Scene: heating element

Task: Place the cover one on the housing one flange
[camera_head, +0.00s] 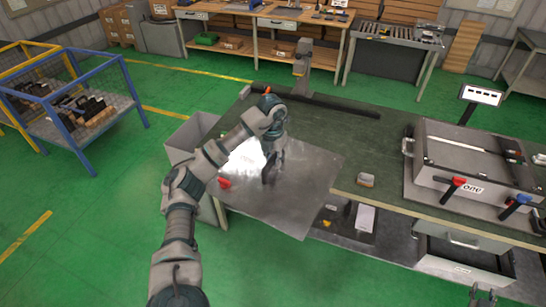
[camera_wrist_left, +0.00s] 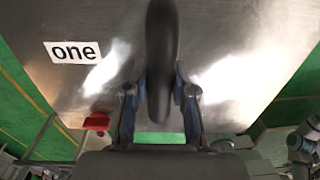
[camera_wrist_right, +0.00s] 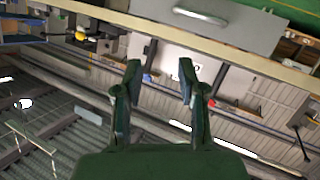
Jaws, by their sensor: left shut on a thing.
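Cover one (camera_head: 300,200) is a flat shiny metal plate over the near left end of the green table. Its "one" label (camera_wrist_left: 72,51) shows in the left wrist view. My left gripper (camera_head: 271,172) is on the plate, and in the left wrist view it is shut on the plate's dark curved handle (camera_wrist_left: 161,60). Housing one (camera_head: 445,181) is a grey box on the right part of the table, with an upside-down "one" label. Its flange (camera_head: 470,135) carries tools or clamps. My right gripper (camera_wrist_right: 160,85) is open and empty, low at the bottom right of the head view (camera_head: 482,298).
A red-handled clamp (camera_head: 452,187) and a blue-handled clamp (camera_head: 518,203) sit at the housing's front. A small object (camera_head: 366,180) lies on the table between plate and housing. A red piece (camera_head: 224,182) shows at the plate's left edge. A sign (camera_head: 480,97) stands behind the housing.

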